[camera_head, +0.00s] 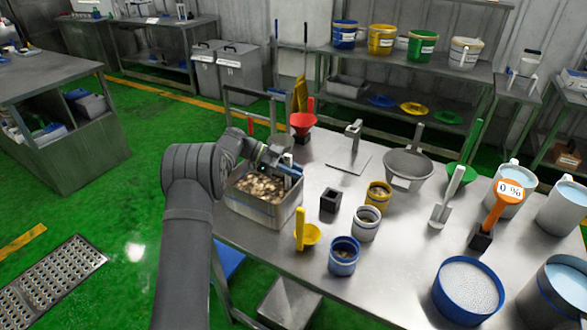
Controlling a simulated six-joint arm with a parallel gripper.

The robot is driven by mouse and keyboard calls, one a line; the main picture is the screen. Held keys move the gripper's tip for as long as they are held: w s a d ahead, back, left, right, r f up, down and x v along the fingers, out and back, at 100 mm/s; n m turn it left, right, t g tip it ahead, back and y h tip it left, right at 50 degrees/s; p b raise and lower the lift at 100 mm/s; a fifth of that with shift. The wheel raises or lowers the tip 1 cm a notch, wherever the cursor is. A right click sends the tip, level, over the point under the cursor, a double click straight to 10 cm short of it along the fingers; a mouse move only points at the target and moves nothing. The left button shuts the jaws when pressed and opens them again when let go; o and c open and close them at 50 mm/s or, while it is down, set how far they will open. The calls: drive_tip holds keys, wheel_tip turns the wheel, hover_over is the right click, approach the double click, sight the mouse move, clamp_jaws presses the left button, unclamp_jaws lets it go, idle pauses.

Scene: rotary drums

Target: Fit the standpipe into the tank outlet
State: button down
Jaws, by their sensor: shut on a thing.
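My gripper (279,165) is over the grey metal bin (268,213), near its back right side. The bin is filled with brown and pale pieces. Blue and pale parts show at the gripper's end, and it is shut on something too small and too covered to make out. I cannot tell whether it touches the bin's contents. I cannot pick out a standpipe or a tank outlet for certain. A small black square holder (330,202) stands right of the bin, and its open top looks empty.
A yellow scoop (312,235), blue pot (343,262), white pot (366,229) and yellow pot (378,197) stand right of the bin. A red funnel (303,122) is behind it. A large sieve (408,166) and blue tub (467,289) are further right. Bare tabletop (410,240) lies between.

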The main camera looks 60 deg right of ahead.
drive_tip(key=shift+f, duration=0.55)
drive_tip(key=c, duration=1.2)
unclamp_jaws()
drive_tip(key=shift+c, duration=0.2)
drive_tip(key=shift+w, duration=0.1)
drive_tip(key=v, duration=1.7)
drive_tip(key=shift+r, duration=0.3)
drive_tip(key=shift+f, duration=0.1)
drive_tip(key=x, duration=0.8)
